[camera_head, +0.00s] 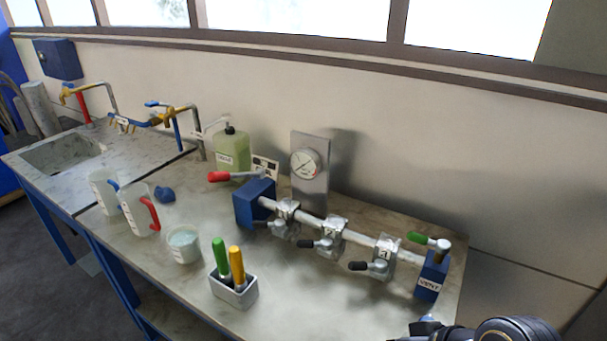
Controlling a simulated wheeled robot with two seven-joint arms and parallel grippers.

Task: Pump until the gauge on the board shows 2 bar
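The gauge (304,164) has a round white dial and is fixed to an upright grey metal board (312,192) at the back of the bench. Its needle is too small to read surely. In front of it a blue box (255,204) carries a lever with a red grip (219,177) pointing left. A grey pipe (361,239) runs from this box to a blue block labelled VENT (431,277) at the right. My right arm shows dark at the bottom right edge; its gripper (428,329) is mostly cut off. My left gripper is out of view.
Several clamped valves with black handles (358,266) sit along the pipe; a green-handled lever (429,240) tops the vent block. A grey holder (233,290) with green and yellow handles, a white tub (184,243), jugs (139,212) and a green canister (232,152) stand left.

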